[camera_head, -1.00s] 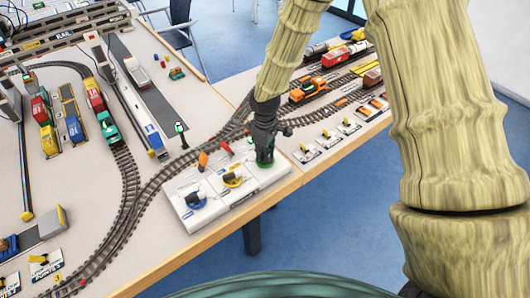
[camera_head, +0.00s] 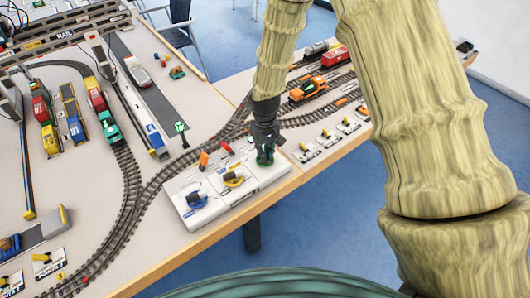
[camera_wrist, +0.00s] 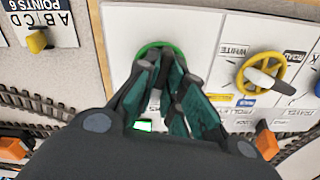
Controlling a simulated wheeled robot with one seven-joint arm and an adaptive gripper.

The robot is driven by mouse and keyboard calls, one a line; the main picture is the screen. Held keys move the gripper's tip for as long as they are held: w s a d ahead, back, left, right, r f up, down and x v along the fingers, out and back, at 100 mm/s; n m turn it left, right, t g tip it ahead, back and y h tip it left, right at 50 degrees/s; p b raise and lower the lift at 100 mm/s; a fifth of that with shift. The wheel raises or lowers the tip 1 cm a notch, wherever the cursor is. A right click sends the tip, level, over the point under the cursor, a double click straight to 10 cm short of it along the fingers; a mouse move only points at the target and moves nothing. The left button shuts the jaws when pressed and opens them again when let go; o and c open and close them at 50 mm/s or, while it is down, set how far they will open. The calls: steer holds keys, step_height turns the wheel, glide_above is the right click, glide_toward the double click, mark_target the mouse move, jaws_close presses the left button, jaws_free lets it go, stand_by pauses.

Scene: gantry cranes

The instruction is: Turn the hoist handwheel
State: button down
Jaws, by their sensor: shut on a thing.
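A white control panel (camera_head: 215,211) at the table's front edge carries three handwheels in a row. The blue one (camera_head: 196,200) is at left, the yellow one (camera_head: 233,179) in the middle and the green one (camera_head: 265,162) at right. I cannot read which is labelled hoist. My gripper (camera_head: 265,150) points down over the green handwheel and is shut on it. In the wrist view the green rim (camera_wrist: 160,46) shows above the fingers (camera_wrist: 163,75); they hide its middle and handle. The yellow handwheel (camera_wrist: 262,74) stands clear beside it.
An orange lever (camera_head: 203,159) and a red lever (camera_head: 225,149) stand just behind the panel. Model tracks (camera_head: 128,190) curve past its left. Several small switch plates (camera_head: 328,139) lie to the right. The blue floor is open in front.

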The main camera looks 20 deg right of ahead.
stand_by(0.4)
steer(key=c, duration=1.5)
jaws_free()
step_height(320, 180, up, 12)
